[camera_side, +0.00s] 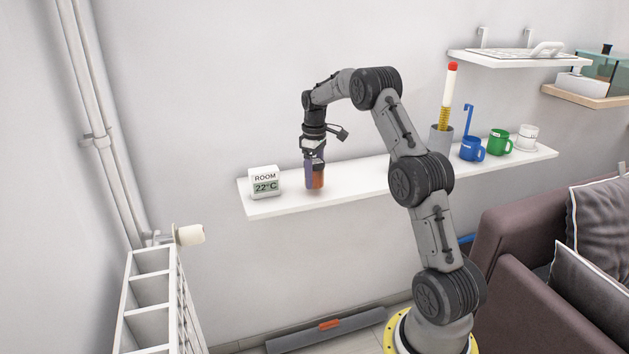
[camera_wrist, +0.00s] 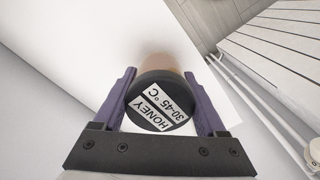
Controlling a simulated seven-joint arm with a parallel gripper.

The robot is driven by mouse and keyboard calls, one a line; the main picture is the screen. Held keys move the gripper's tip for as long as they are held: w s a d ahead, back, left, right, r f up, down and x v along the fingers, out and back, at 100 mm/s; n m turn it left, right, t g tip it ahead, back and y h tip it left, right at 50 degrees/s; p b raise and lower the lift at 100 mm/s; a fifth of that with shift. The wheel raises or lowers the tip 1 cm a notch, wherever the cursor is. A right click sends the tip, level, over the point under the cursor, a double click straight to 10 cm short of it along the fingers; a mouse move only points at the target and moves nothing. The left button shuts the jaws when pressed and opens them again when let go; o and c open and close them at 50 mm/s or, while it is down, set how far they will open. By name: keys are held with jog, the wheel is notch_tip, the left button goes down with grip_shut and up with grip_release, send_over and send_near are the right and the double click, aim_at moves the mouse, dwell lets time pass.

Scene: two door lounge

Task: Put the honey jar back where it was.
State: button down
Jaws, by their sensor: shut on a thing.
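The honey jar (camera_side: 318,179) has an amber body, and its black lid (camera_wrist: 160,82) carries a white label reading "HONEY 30-45 °C". My gripper (camera_side: 314,178) points down over the left part of the white wall shelf (camera_side: 355,181). Its purple fingers lie on both sides of the jar, and in the wrist view my gripper (camera_wrist: 163,100) is shut on it just around the lid. The jar is upright, at or just above the shelf; I cannot tell whether its base touches.
A room thermometer (camera_side: 265,183) reading 22°C stands left of the jar. A grey holder (camera_side: 441,141), blue mug (camera_side: 471,150), green mug (camera_side: 500,141) and white cup (camera_side: 527,137) stand at the shelf's right. A radiator (camera_side: 150,300) is lower left. The shelf's middle is clear.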

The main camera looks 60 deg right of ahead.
jog(key=shift+f, duration=0.85)
jog(key=shift+f, duration=0.15)
grip_release()
